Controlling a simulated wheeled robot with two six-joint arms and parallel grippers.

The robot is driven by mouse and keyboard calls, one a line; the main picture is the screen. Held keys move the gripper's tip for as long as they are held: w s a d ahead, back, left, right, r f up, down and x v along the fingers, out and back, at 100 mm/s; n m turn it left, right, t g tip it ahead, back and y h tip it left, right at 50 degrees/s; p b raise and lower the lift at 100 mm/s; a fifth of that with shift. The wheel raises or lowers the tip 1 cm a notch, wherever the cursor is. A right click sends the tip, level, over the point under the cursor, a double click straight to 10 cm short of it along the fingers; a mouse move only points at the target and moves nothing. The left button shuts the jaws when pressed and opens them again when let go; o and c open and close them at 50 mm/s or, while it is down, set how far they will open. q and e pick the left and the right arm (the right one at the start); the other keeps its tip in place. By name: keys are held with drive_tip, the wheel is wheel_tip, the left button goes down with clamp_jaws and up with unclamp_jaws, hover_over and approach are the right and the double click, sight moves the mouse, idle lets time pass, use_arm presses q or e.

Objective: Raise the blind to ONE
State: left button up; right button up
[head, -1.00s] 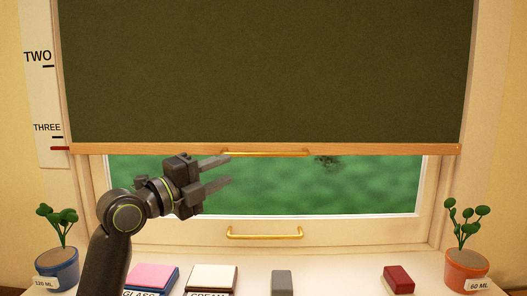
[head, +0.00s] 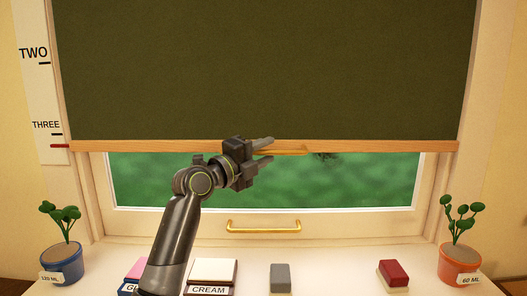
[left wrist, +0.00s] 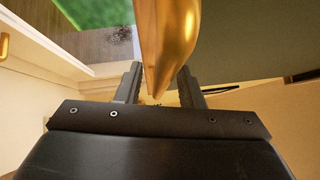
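The dark green blind (head: 265,70) hangs over the upper window, with a wooden bottom rail (head: 380,146) carrying a brass handle (head: 290,153). A scale strip (head: 40,90) at the left shows TWO and THREE; ONE is not in view. A red pointer (head: 60,146) sits just below the THREE mark, level with the rail. My left gripper (head: 268,148) is at the left part of the brass handle. In the left wrist view the handle (left wrist: 168,45) runs between the open fingers (left wrist: 160,84), with gaps visible on both sides. My right gripper is not in view.
A second brass handle (head: 264,227) is on the window frame below. On the sill are a blue plant pot (head: 62,262), an orange pot (head: 459,263), a CREAM-labelled block (head: 213,271), a pink block (head: 139,267), a grey block (head: 280,277) and a red block (head: 393,273).

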use_arm(q)
clamp_jaws()
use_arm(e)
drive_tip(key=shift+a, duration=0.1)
